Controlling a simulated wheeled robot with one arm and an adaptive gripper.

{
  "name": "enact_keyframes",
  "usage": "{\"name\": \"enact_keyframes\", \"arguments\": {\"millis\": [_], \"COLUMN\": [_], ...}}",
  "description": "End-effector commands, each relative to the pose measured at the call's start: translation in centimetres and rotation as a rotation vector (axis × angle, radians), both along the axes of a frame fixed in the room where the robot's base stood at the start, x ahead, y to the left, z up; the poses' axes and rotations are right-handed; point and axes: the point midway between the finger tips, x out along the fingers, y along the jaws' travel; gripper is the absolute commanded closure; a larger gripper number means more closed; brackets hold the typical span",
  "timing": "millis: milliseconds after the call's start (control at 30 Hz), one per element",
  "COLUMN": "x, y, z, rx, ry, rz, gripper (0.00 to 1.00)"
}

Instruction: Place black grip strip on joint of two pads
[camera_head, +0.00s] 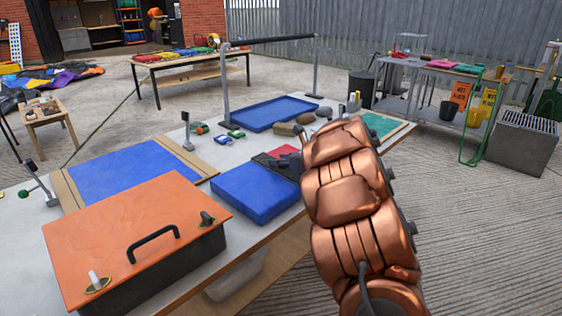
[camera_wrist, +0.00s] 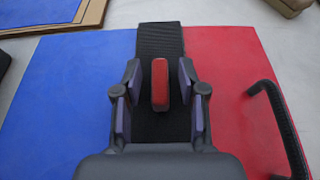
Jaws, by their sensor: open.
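A blue pad (camera_wrist: 60,100) and a red pad (camera_wrist: 240,90) lie side by side in the wrist view. The black grip strip (camera_wrist: 160,38) lies along the line where they meet, covering the joint and running past their far edge. A red tab (camera_wrist: 160,85) stands on the strip. My gripper (camera_wrist: 160,98) is open above the strip, with one finger on each side of the tab and gaps between. In the head view my arm partly hides the blue pad (camera_head: 254,191), the red pad (camera_head: 285,151) and the strip (camera_head: 266,161).
A curved black handle (camera_wrist: 282,125) rises at the right of the red pad. In the head view an orange-lidded box (camera_head: 140,225) stands front left, a blue sheet (camera_head: 135,170) lies behind it, and a blue tray (camera_head: 272,113) and brown blocks (camera_head: 285,129) are farther back.

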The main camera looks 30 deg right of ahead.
Motion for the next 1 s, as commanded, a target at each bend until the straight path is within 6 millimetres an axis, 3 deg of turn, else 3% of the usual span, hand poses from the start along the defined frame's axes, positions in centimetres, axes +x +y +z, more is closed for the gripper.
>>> {"name": "enact_keyframes", "arguments": {"millis": [267,1000], "x": [0.0,-9.8], "y": [0.0,-2.4], "z": [0.5,4.4], "rx": [0.001,-0.001], "ry": [0.000,0.001], "rz": [0.000,-0.003], "gripper": [0.59,0.59]}}
